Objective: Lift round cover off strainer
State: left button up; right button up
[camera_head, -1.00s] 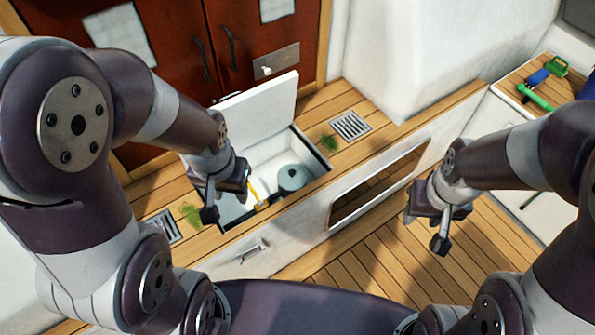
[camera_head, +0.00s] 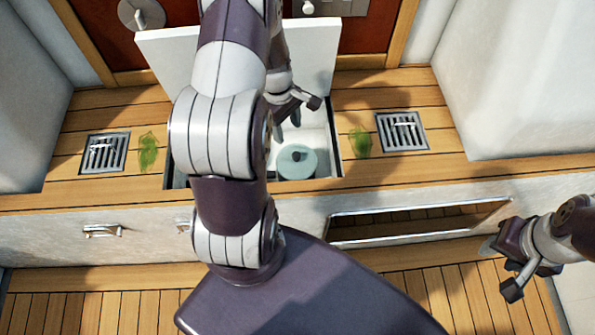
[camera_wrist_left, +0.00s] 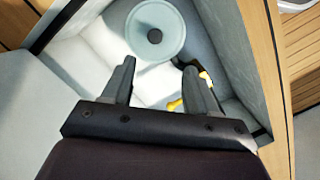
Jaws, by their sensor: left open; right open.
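The round cover (camera_head: 296,160) is a grey-green disc with a dark centre knob, lying inside the open compartment in the bench. It also shows in the left wrist view as a pale round cover (camera_wrist_left: 155,28) at the top, beyond the fingertips. The strainer under it is hidden. My left gripper (camera_head: 295,108) is over the compartment, open and empty, apart from the cover. In the left wrist view the left gripper (camera_wrist_left: 154,66) has its two fingers spread. My right gripper (camera_head: 500,268) is open and empty, low at the right, in front of the bench.
The raised white lid (camera_head: 310,55) stands behind the compartment. A yellow-handled tool (camera_wrist_left: 175,104) lies inside near the right finger. Metal grates (camera_head: 402,131) and (camera_head: 104,153) with green clumps (camera_head: 360,142) flank the opening. The bench front has a long slot (camera_head: 420,222).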

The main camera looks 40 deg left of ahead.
pick_arm(q)
jog(key=b, duration=0.2)
send_over(296, 155)
jog(key=a, duration=0.1)
jog(key=f, duration=0.6)
jog(key=shift+s+a+f, duration=0.1)
jog(key=shift+s+a, duration=0.05)
jog(key=shift+s, duration=0.1)
jog(key=f, duration=0.1)
jog(key=f+b, duration=0.1)
jog(key=f, duration=0.1)
jog(key=d+f+b, duration=0.1)
jog(key=f, duration=0.1)
jog(key=shift+w, duration=0.3)
grip_shut()
